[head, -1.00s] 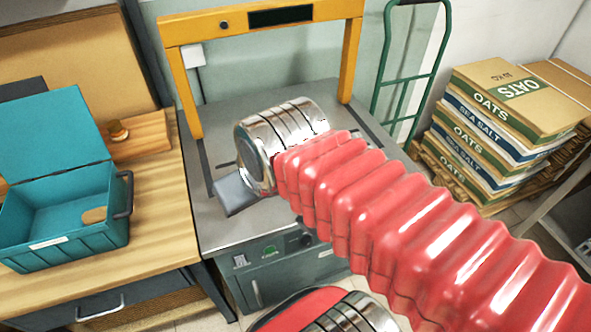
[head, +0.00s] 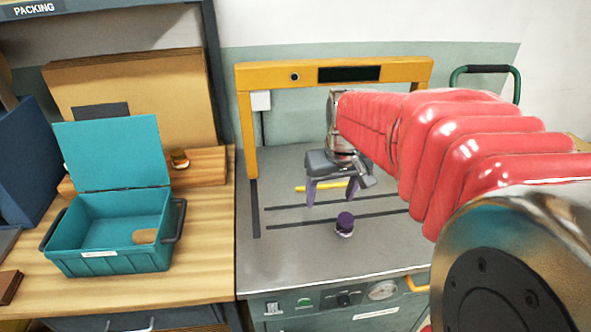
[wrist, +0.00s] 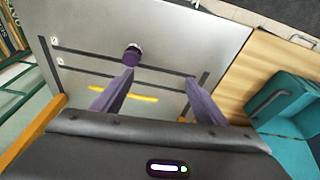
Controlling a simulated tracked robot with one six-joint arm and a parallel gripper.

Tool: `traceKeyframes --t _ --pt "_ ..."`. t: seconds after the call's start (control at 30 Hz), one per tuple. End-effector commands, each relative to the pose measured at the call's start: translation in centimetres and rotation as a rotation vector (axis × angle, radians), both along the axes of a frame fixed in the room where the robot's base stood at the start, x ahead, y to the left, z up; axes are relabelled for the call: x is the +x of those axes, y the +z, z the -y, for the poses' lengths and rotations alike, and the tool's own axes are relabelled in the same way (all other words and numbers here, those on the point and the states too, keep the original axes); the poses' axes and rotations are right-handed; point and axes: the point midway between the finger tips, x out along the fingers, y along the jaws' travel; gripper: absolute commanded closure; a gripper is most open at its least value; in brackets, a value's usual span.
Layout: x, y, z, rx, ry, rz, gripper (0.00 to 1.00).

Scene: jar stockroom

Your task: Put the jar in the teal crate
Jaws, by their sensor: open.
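A small jar with a dark purple lid (head: 345,223) stands on the grey metal worktop. It also shows in the wrist view (wrist: 132,56), ahead of the fingertips. My gripper (head: 331,193) is open and empty above the worktop, apart from the jar and behind it in the head view. Its two purple fingers also show in the wrist view (wrist: 158,82). The teal crate (head: 112,263) sits on the wooden bench at left with its lid raised. A tan oval patch shows inside it. Its edge appears at right in the wrist view (wrist: 282,103).
A yellow frame (head: 245,120) stands over the worktop (head: 290,265), which has dark slots and a yellow strip (head: 322,186). A dark blue bin (head: 22,165) stands left of the crate.

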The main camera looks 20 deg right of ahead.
Motion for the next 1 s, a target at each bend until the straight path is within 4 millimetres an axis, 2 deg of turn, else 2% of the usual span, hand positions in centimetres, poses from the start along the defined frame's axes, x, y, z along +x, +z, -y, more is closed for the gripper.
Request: traceKeyframes --t 0.2,0.4,0.57,0.87,1.0 --pt "2.3 -2.9 5.0 0.020 -0.047 -0.059 0.34" --pt "3.4 -5.1 8.3 0.036 -0.074 -0.093 0.34" --pt "3.7 -5.7 9.2 0.040 -0.081 -0.100 0.34" --pt "3.7 -5.7 9.2 0.040 -0.080 -0.100 0.34" --pt "3.7 -6.4 9.2 0.041 -0.080 -0.102 0.34"
